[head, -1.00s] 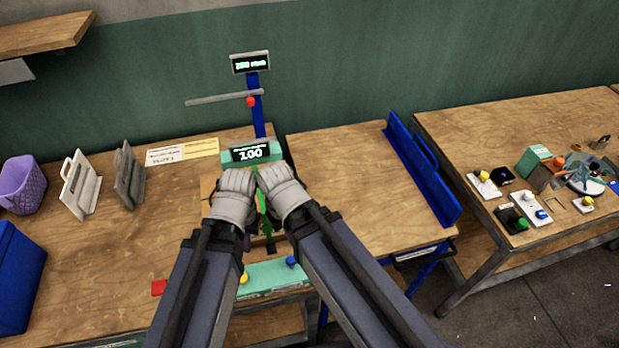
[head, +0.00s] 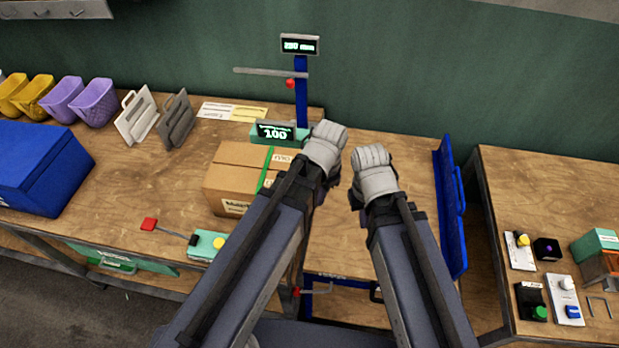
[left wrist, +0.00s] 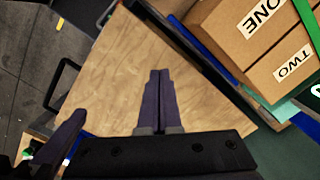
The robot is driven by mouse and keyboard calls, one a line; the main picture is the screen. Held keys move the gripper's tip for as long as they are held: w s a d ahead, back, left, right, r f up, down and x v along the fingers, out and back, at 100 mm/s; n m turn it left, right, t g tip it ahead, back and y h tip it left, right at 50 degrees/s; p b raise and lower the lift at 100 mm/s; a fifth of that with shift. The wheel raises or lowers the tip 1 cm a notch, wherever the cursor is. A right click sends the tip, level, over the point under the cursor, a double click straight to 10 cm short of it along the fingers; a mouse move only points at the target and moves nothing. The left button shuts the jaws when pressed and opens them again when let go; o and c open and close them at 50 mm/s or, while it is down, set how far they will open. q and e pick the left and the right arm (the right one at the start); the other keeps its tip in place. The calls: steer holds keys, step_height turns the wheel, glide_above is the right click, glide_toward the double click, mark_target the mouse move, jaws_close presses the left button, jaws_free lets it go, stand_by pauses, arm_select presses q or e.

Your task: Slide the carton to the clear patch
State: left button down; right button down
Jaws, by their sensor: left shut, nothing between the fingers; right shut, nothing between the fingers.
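The bare wooden top (head: 415,180) there is clear.
A blue rail (head: 450,215) edges the middle bench on the right. A blue bin (head: 40,170) and purple baskets (head: 95,102) stand left. Small parts lie on the right bench.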

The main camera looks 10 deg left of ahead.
arm_select(q)
steer(key=w+a+r+m+p, duration=0.2)
steer(key=w+r+m, duration=0.1)
steer(key=w+m, duration=0.6)
steer(key=shift+a+h, duration=0.15)
steer(key=shift+h, duration=0.25)
steer(key=shift+w+f, duration=0.1)
steer(key=shift+f, duration=0.05)
steer(key=a+f+b, duration=0.4)
steer(key=f+b, duration=0.5)
steer(key=shift+f+b, duration=0.35)
